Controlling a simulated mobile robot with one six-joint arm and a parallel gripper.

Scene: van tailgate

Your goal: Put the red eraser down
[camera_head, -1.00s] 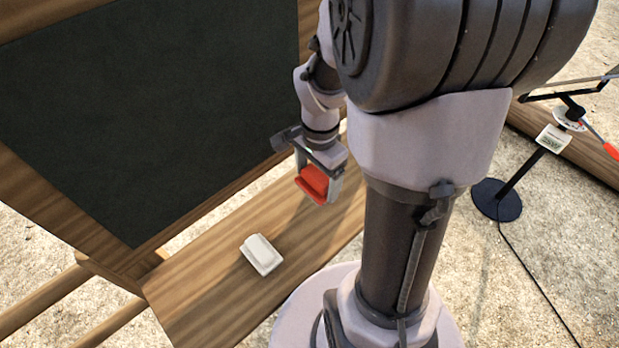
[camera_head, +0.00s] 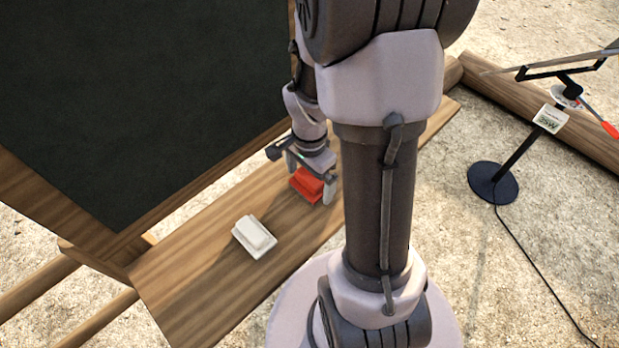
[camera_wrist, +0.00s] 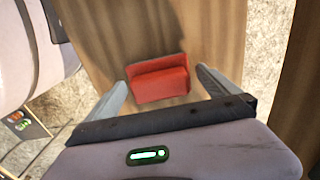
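The red eraser (camera_head: 305,187) lies on the wooden ledge (camera_head: 200,285) below the dark board, to the right of a white eraser. In the wrist view the red eraser (camera_wrist: 158,80) sits between the two fingers, with a narrow gap on each side. My gripper (camera_head: 310,178) is open around it, its fingers low over the ledge. In the wrist view my gripper (camera_wrist: 163,82) points down at the wood. The far side of the red eraser is hidden.
The white eraser (camera_head: 255,237) lies on the ledge to the left. The dark board (camera_head: 140,90) rises behind the ledge. A black stand (camera_head: 495,185) with a small card and a cable is on the sandy ground at right. Bare ledge shows between the erasers.

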